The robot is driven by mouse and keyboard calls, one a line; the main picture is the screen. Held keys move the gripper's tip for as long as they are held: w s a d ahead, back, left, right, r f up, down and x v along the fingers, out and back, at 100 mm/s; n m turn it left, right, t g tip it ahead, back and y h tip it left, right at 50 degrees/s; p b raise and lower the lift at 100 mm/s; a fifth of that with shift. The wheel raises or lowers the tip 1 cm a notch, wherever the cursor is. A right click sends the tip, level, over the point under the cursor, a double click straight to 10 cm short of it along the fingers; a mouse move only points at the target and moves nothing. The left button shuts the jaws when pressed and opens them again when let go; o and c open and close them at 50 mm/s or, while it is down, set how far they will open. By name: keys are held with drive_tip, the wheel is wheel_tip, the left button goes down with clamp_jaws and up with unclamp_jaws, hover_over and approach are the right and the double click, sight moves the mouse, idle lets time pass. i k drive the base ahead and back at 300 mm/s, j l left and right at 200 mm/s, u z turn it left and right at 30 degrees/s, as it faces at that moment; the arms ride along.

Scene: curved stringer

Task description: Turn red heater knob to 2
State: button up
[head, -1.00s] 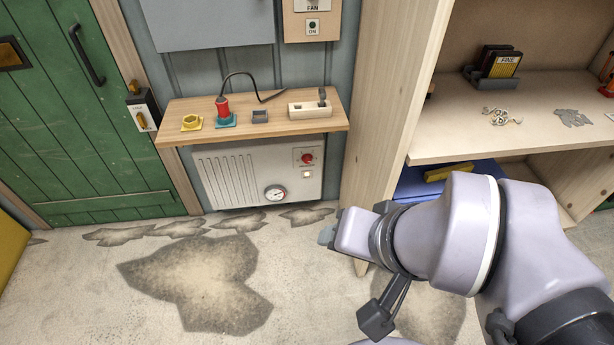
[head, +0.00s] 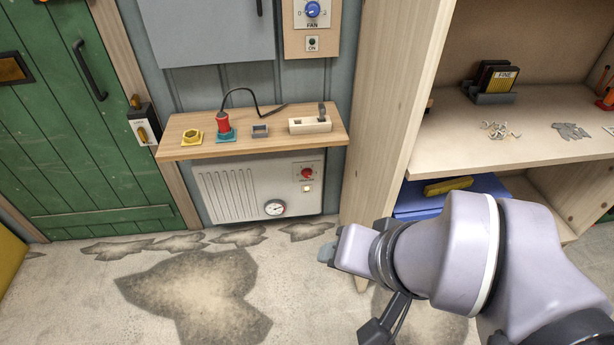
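The red heater knob (head: 307,173) sits at the upper right of the white heater panel (head: 230,189), under the wooden wall shelf. Its pointer and number marks are too small to read. A small lit lamp (head: 306,188) is just below the knob. A round gauge (head: 275,208) is at the panel's bottom. My gripper (head: 326,254) is low and to the right of the heater, apart from the knob. Only part of its tip shows at the end of my arm, and its finger opening is hidden.
The wooden shelf (head: 178,142) juts out above the heater and holds a red-handled tool (head: 222,124) and small blocks. A tall wooden cabinet side (head: 378,120) stands right of the heater. A blue fan knob (head: 312,9) is higher on the wall. Floor before the heater is clear.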

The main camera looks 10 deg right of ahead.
sight(306, 173)
drive_tip(key=i, duration=1.25)
